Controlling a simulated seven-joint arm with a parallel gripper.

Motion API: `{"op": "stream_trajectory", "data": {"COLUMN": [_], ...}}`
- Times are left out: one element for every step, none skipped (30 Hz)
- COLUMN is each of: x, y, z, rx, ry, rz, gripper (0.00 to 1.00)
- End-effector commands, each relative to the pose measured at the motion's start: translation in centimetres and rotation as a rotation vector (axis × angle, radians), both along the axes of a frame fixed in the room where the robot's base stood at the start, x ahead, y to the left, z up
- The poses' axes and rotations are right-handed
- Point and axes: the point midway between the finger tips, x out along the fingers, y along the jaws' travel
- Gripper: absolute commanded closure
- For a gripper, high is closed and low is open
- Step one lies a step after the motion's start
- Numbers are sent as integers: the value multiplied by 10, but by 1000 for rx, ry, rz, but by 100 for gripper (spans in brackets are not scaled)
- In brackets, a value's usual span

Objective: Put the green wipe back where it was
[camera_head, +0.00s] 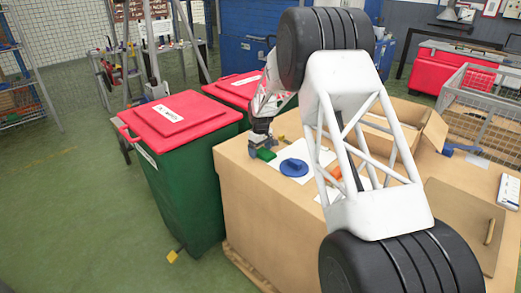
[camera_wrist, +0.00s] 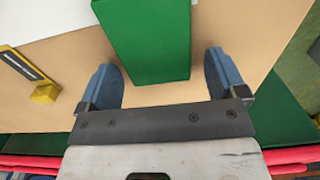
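The green wipe (camera_head: 266,155) is a green block at the left edge of the cardboard-coloured worktop (camera_head: 236,155). In the wrist view the green wipe (camera_wrist: 150,40) lies between and ahead of my fingers. My gripper (camera_head: 260,141) is low over this edge, right at the wipe. In the wrist view my gripper (camera_wrist: 163,80) has its two blue-grey fingers spread wide, one on each side of the wipe's near end. A gap shows beside each finger. I cannot tell whether the wipe rests flat on the worktop.
A blue round piece with a handle (camera_head: 294,167) lies on a white sheet (camera_head: 318,155) just right of the wipe. An orange item (camera_head: 336,172) is further right. A green bin with a red lid (camera_head: 178,122) stands close left of the worktop. An open cardboard box (camera_head: 432,131) is behind.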

Motion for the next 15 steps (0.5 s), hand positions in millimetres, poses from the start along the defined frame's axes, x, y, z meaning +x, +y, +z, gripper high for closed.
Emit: {"op": "stream_trajectory", "data": {"x": [0,0,0,0,0,0,0,0,0,0,0,0,0,0,0], "y": [0,0,0,0,0,0,0,0,0,0,0,0,0,0,0], "z": [0,0,0,0,0,1,2,3,4,6,8,10,13,16,20], "rx": [0,0,0,0,0,0,0,0,0,0,0,0,0,0,0], "ry": [0,0,0,0,0,0,0,0,0,0,0,0,0,0,-1], "rz": [0,0,0,0,0,0,0,0,0,0,0,0,0,0,0], "gripper": [10,10,10,10,10,10,10,10,10,10,10,10,10,10,10]}}
